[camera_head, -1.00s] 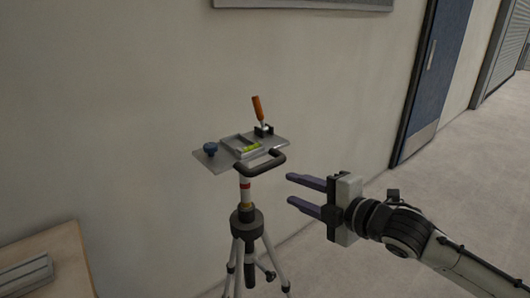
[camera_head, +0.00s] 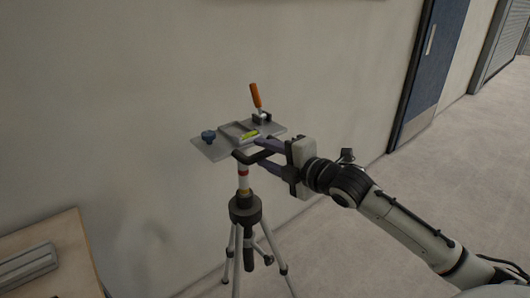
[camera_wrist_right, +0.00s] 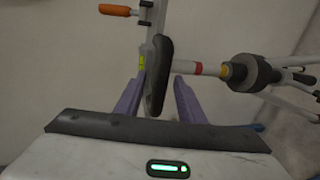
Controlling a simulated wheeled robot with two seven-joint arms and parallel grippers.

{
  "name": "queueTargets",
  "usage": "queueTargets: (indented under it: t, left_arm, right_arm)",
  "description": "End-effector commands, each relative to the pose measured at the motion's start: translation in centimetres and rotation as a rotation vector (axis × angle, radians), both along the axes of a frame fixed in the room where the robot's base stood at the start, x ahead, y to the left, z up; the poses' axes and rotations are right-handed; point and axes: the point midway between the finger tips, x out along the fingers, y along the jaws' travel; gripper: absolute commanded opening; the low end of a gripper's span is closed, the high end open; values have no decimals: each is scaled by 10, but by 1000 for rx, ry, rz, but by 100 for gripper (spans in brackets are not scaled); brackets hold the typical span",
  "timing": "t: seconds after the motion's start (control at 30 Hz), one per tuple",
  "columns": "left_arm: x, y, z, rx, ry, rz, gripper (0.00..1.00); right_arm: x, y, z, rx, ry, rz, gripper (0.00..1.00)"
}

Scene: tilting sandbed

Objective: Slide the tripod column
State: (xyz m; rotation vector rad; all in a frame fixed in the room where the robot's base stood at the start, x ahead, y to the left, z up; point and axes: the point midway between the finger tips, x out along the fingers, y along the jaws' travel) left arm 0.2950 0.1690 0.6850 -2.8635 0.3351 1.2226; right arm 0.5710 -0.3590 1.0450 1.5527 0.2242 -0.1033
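The tripod (camera_head: 245,208) stands by the wall with its legs spread. Its white column (camera_head: 243,183) has a red band and rises from a black collar to a grey top plate (camera_head: 212,150). A black handle (camera_head: 241,157) sticks out from the plate's front. My right gripper (camera_head: 263,153) is at this handle, partly covering it. In the right wrist view, the purple fingers (camera_wrist_right: 158,95) stand apart on either side of the black handle (camera_wrist_right: 160,75), with a gap visible on the right. The column (camera_wrist_right: 185,67) runs sideways there. My left gripper is out of view.
A wooden table (camera_head: 70,240) is at the lower left. A blue door (camera_head: 425,85) is at the right. The floor at right is clear.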

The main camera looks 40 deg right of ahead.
Motion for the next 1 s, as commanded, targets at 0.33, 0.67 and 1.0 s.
queueTargets:
  t: [0.33, 0.67, 1.0]
  left_arm:
    - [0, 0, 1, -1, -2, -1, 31]
    - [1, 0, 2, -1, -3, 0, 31]
    - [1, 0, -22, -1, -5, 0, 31]
  right_arm:
    - [5, 1, -1, 0, 0, 1, 36]
    - [5, 1, -1, 0, 0, 1, 0]
    - [5, 0, -50, 0, 10, -1, 0]
